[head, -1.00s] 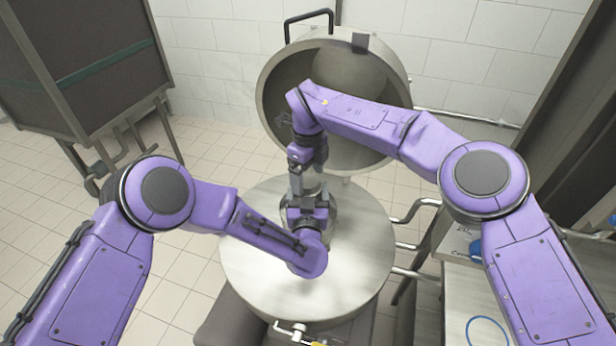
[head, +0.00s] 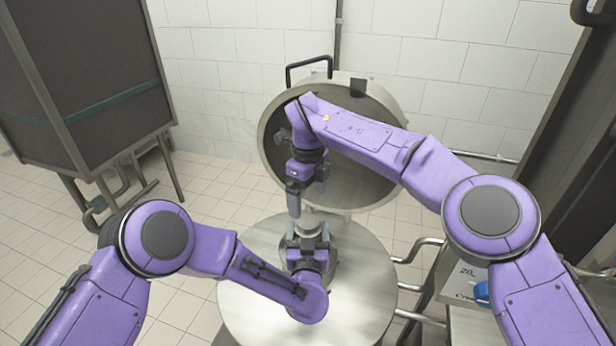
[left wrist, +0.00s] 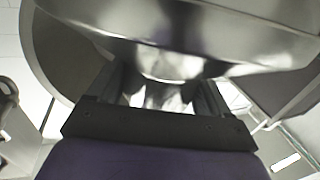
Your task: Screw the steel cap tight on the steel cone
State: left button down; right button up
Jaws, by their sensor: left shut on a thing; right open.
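The steel cone (head: 331,252) stands on the round steel top, largely hidden behind my left gripper. The steel cap (head: 309,223) appears as a small rounded grey piece at its top; whether its thread is seated cannot be told. My left gripper (head: 308,236) is shut around the steel piece, just below the cap. In the left wrist view, its fingers (left wrist: 165,98) flank a shiny neck under a wide flared steel surface (left wrist: 190,35). My right gripper (head: 308,197) is open, pointing down above the cap, its fingers spread, with nothing seen between them.
The round steel top (head: 245,285) is clear around the cone. A large open steel lid (head: 267,135) stands behind my right forearm. Steel pipe handles (head: 418,248) stick out on the right. A bench (head: 455,290) is at right, a dark cabinet (head: 80,80) at left.

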notch_tip(320, 180, up, 9)
dwell(0.3)
pick_arm(q)
grip_release()
jog(key=shift+s+f, duration=0.1)
jog(key=shift+s, duration=0.15)
jog(key=s+b, duration=0.3)
jog(key=s, duration=0.7)
jog(key=shift+a, duration=0.2)
pick_arm(e)
notch_tip(320, 180, down, 3)
jog(key=shift+f, duration=0.1)
